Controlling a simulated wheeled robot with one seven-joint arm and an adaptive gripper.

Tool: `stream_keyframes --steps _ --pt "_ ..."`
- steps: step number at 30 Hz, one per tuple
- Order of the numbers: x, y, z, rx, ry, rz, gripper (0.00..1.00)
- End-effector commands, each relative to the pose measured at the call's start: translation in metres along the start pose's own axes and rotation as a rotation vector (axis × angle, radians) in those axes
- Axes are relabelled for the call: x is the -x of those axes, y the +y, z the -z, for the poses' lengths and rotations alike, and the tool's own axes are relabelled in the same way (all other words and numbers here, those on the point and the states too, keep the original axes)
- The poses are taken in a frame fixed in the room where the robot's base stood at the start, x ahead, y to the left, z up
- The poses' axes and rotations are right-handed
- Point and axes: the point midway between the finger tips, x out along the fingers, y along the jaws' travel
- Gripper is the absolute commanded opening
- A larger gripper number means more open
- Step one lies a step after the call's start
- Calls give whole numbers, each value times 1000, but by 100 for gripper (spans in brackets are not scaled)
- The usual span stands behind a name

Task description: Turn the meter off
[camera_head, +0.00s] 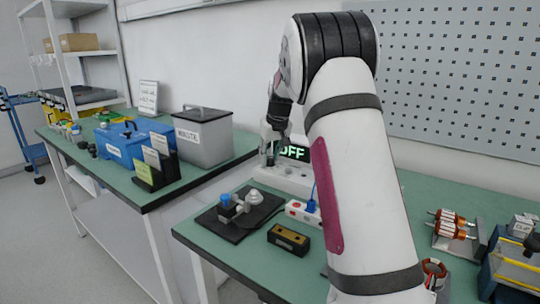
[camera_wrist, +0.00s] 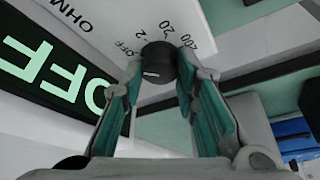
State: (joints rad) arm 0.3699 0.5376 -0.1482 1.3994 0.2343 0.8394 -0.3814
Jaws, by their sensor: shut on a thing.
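The meter (camera_head: 286,178) is a pale box at the back of the green bench, partly hidden by my arm. Its dark display (camera_head: 295,153) shows green letters that read OFF; it also shows large in the wrist view (camera_wrist: 40,72). The black round knob (camera_wrist: 158,60) has a white pointer line towards its left side. Around it are the marks OFF, 2, 20 and 200, with OHM further up. My gripper (camera_wrist: 161,66) is shut on the knob, one finger on each side. In the head view my gripper (camera_head: 272,140) is at the meter, its fingertips hard to make out.
A dark plate with a clamp fixture (camera_head: 240,213), a black and yellow block (camera_head: 288,240) and a white socket strip with a blue plug (camera_head: 303,212) lie in front. Copper-wound parts (camera_head: 450,224) stand right. A grey bin (camera_head: 203,137) and blue box (camera_head: 125,143) stand on the left bench.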

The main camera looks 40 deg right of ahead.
Motion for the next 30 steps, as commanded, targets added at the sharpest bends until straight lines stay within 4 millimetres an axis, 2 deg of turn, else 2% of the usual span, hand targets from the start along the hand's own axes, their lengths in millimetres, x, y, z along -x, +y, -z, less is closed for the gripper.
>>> stream_keyframes --steps 5,6,9,20,25,30 --pt "-1 0 -1 1 -2 0 0" --pt "-1 0 -1 1 -3 0 30" --pt "-1 0 -1 1 -2 0 48" --pt "4 0 0 0 0 -1 48" --pt "27 0 1 0 3 -2 48" --pt "62 0 1 0 4 -2 48"
